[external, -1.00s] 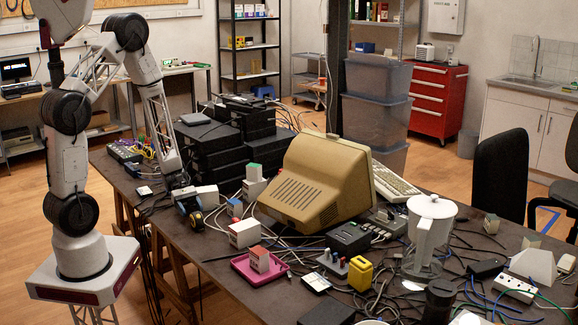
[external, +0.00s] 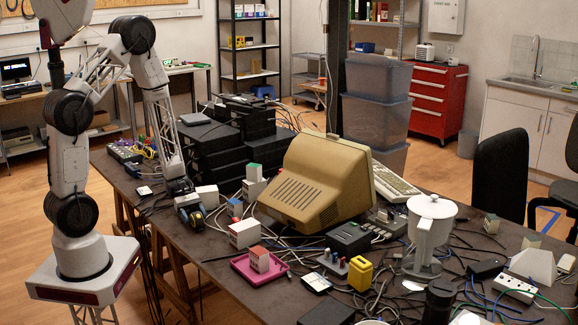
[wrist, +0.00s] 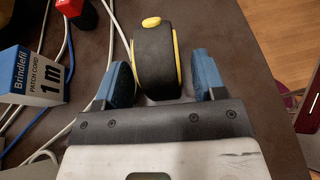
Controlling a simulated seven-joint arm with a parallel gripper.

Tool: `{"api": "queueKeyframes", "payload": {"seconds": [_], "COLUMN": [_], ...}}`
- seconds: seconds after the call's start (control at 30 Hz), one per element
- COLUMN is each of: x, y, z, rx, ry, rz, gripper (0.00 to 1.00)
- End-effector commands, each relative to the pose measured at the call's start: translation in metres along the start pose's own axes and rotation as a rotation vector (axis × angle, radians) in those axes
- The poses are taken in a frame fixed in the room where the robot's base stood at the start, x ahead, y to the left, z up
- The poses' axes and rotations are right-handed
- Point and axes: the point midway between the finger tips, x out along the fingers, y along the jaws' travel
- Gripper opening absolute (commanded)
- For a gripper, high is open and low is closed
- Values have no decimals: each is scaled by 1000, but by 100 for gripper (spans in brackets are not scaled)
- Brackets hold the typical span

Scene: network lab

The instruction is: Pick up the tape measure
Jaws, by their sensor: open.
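The tape measure (wrist: 156,62), black with yellow edges and a yellow button, stands upright on the dark table. In the wrist view it sits between the two blue fingers of my gripper (wrist: 157,78), with a visible gap to the right finger and a smaller one to the left. In the external view my gripper (external: 190,215) is low over the table's left edge and mostly hides the tape measure. The gripper is open around the tape measure.
A blue and white patch cord box (wrist: 32,78) and a red object (wrist: 76,12) lie to the left in the wrist view, with loose cables among them. The table edge is close on the right. A beige monitor (external: 318,180) stands to the right in the external view.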

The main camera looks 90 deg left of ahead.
Motion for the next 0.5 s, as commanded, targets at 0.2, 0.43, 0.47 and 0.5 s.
{"api": "queueKeyframes", "payload": {"seconds": [0.2,0.43,0.47,0.5], "x": [17,23,23,22], "y": [0,0,0,0], "z": [0,0,0,0], "rx": [1,1,1,1], "ry": [-1,-1,-1,-1], "rz": [-1,1,1,1], "gripper": [64,64,64,64]}}
